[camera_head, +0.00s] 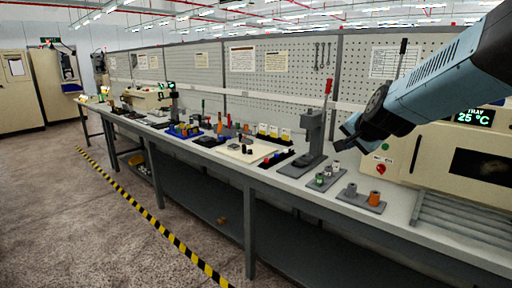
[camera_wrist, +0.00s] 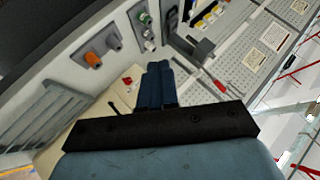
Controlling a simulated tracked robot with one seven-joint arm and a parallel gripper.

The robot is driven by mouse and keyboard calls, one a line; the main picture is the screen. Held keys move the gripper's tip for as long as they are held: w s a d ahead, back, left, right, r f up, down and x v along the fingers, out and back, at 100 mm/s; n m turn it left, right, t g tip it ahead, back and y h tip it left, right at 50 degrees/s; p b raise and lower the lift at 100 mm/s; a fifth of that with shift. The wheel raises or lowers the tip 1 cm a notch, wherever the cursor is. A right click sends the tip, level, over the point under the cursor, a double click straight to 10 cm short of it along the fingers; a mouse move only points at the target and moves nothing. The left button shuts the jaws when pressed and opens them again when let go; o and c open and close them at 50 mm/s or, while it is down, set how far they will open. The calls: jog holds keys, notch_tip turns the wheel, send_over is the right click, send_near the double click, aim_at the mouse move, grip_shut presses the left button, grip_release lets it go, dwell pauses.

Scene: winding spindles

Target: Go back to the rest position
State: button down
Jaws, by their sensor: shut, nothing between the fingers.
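My gripper (camera_head: 350,143) is raised above the right part of the workbench, in front of the beige oven, with its blue-grey arm coming in from the upper right. In the wrist view my gripper (camera_wrist: 156,78) shows its two dark blue fingers side by side, shut and empty. A grey plate (camera_head: 345,197) with an orange spool (camera_head: 374,198) and a grey piece lies on the bench below. Another grey plate with small green and silver spindles (camera_head: 323,178) lies to its left. My gripper is apart from all of them.
A grey press stand (camera_head: 313,140) stands close left of my gripper. The beige oven (camera_head: 470,165) with a 25 °C display is at the right, and a pegboard (camera_head: 275,90) runs behind the long bench (camera_head: 400,222). The floor with a yellow-black stripe (camera_head: 160,228) is clear.

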jog(key=s+a+f+n+g, duration=0.2)
jog(key=s+n+g, duration=0.3)
jog(key=s, duration=1.8)
jog(key=n, duration=0.4)
jog(key=shift+s+f+n+h, duration=0.15)
jog(key=shift+s+n+h, duration=0.15)
jog(key=shift+s, duration=0.1)
